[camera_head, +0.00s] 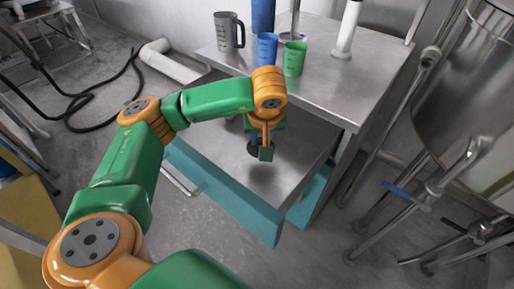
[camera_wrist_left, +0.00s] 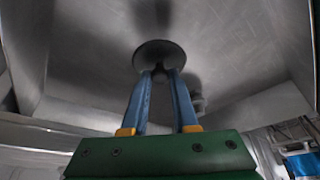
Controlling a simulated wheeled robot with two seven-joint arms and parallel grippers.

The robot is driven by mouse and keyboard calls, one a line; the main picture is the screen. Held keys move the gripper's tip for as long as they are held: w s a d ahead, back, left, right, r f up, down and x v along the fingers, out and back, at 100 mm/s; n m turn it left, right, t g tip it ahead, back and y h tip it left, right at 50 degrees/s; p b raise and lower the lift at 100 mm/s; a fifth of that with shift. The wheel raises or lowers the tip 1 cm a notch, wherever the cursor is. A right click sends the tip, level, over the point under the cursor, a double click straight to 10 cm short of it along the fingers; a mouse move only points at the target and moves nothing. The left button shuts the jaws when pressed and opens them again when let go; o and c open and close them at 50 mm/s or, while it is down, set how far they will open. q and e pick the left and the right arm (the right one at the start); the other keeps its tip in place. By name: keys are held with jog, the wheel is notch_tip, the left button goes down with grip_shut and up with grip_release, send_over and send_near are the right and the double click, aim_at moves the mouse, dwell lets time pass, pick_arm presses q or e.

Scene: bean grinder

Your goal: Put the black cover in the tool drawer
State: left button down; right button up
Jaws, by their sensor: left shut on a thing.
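The black cover (camera_head: 254,147) is a small dark round piece held at the tip of my left gripper (camera_head: 266,148). The left wrist view shows the cover (camera_wrist_left: 158,52) as a dark disc between the two blue fingers of the gripper (camera_wrist_left: 160,75), which are shut on it. The tool drawer (camera_head: 225,196) is pulled out, with a teal front and a bare grey metal floor. The gripper and cover are over the drawer's inside, and a soft shadow lies on its floor below them. I cannot tell the exact gap. My right gripper is not in view.
The metal table (camera_head: 345,85) stands above the drawer. On it are a grey mug (camera_head: 227,32), a blue cup (camera_head: 267,48), a green cup (camera_head: 295,58) and a white cylinder (camera_head: 347,28). A large steel vessel (camera_head: 470,90) with pipes stands at right.

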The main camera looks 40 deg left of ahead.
aim_at(258, 145)
pick_arm(q)
jog(key=x, duration=0.2)
jog(key=s+x, duration=0.1)
jog(key=x, duration=0.1)
jog(key=shift+a+f, duration=0.1)
jog(key=shift+f, duration=0.35)
jog(key=shift+f+b, duration=0.1)
jog(key=shift+b, duration=0.2)
jog(key=c, duration=0.7)
grip_release()
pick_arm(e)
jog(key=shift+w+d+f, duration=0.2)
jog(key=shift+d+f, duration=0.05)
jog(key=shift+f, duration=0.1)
